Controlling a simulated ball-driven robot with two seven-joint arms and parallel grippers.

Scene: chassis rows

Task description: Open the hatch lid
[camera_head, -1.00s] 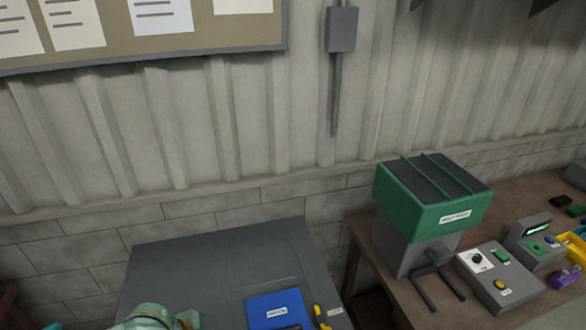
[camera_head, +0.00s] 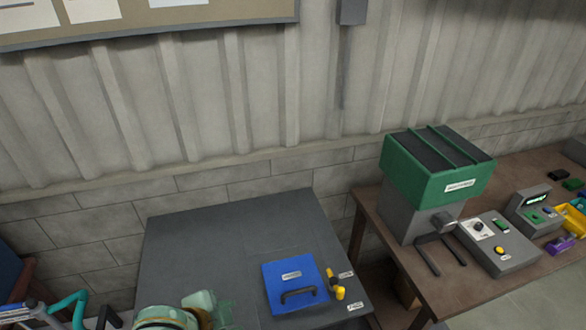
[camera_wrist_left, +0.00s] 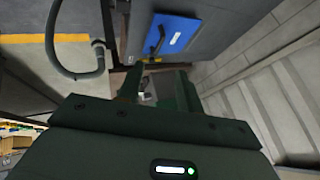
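The hatch lid is a blue square panel (camera_head: 290,272) with a dark bar handle (camera_head: 298,294) near its front edge. It lies flat and shut on the grey cabinet top (camera_head: 200,245). A yellow latch (camera_head: 335,284) stands just right of it. In the left wrist view the blue lid (camera_wrist_left: 180,32) and its handle (camera_wrist_left: 153,40) show at the top. My left gripper (camera_wrist_left: 158,88) shows two dark fingers apart with nothing between them, well short of the lid. In the head view part of my left arm is at the bottom, left of the lid. My right gripper is out of view.
A wooden bench (camera_head: 385,240) stands to the right. It carries a green-topped grey machine (camera_head: 436,172), a control box (camera_head: 497,243) and small coloured parts. A corrugated wall (camera_head: 220,100) is behind. The cabinet top left of the lid is clear.

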